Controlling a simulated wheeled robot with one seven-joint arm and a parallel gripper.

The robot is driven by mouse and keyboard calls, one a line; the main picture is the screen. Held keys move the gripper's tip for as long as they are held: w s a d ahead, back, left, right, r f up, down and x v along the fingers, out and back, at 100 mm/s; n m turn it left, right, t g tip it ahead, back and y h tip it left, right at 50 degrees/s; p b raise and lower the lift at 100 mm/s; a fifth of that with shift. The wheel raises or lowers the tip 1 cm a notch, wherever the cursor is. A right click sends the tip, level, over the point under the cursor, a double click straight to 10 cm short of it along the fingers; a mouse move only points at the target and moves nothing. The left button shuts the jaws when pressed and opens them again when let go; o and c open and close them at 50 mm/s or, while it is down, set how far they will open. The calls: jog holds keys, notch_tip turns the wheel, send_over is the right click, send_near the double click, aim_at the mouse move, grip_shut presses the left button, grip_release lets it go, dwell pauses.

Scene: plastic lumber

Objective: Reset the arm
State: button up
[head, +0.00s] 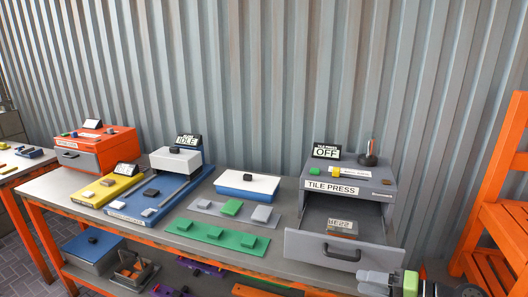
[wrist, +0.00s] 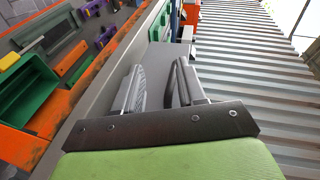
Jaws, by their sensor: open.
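My gripper (wrist: 157,80) shows in the wrist view with its two grey fingers apart and nothing between them. In the head view my gripper (head: 376,281) is at the bottom right, in front of the grey tile press (head: 345,186). The press drawer (head: 340,252) is pulled open, with a dark handle on its front. A small labelled block (head: 341,227) marked BE22 lies in the drawer. The press display (head: 326,152) reads OFF. Most of my arm is outside the head view.
The workbench (head: 262,258) also bears an orange machine (head: 95,148), a blue machine whose display (head: 188,141) reads IDLE, a white-topped blue box (head: 247,185) and a green strip (head: 215,235). An orange rack (head: 500,200) stands at right. Bins sit on the lower shelf.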

jog(key=s+a+r+n+g+h+p, duration=0.1)
jog(key=s+a+r+n+g+h, duration=0.2)
jog(key=a, duration=0.4)
jog(key=s+a+r+n+g+h+p, duration=0.1)
jog(key=s+a+r+g+h+p, duration=0.2)
jog(key=a, duration=0.4)
jog(key=s+r+t+h, duration=0.1)
jog(key=s+r+h, duration=0.2)
jog(key=s+r, duration=0.2)
jog(key=s+r+n+t+h+p, duration=0.1)
jog(key=s+r+h, duration=0.2)
jog(key=s, duration=0.9)
jog(key=shift+a+r+t+h, duration=0.15)
jog(key=shift+r+t+h, duration=0.2)
jog(key=shift+r, duration=0.5)
